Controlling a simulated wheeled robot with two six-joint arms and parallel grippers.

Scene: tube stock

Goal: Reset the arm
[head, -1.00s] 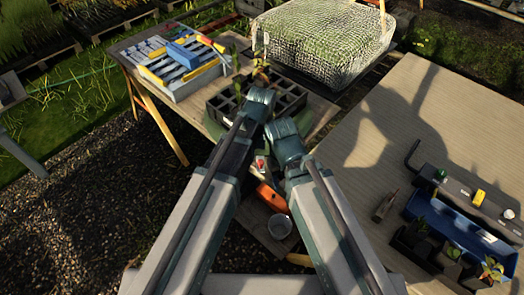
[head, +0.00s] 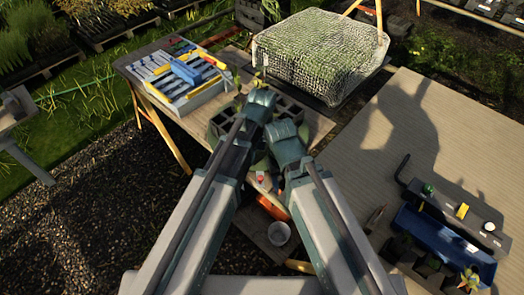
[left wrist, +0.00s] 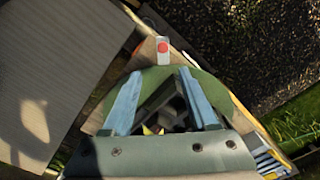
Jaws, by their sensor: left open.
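In the head view both my arms reach forward from the bottom, their bent links close together over the near end of the wooden table (head: 215,62). My left gripper's jaws are hidden there behind the arm. In the left wrist view my left gripper (left wrist: 160,73) shows two blue fingers spread apart with nothing held between them. A dark celled tray (left wrist: 172,105) shows beyond and between the fingers, over a round green surface (left wrist: 212,88). My right gripper's jaws are not visible in either view.
A toolbox-like tray (head: 205,93) with blue and yellow pieces stands on the table. A netted bed (head: 318,50) is behind. At right, another table (head: 380,140) holds a blue bin (head: 440,238).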

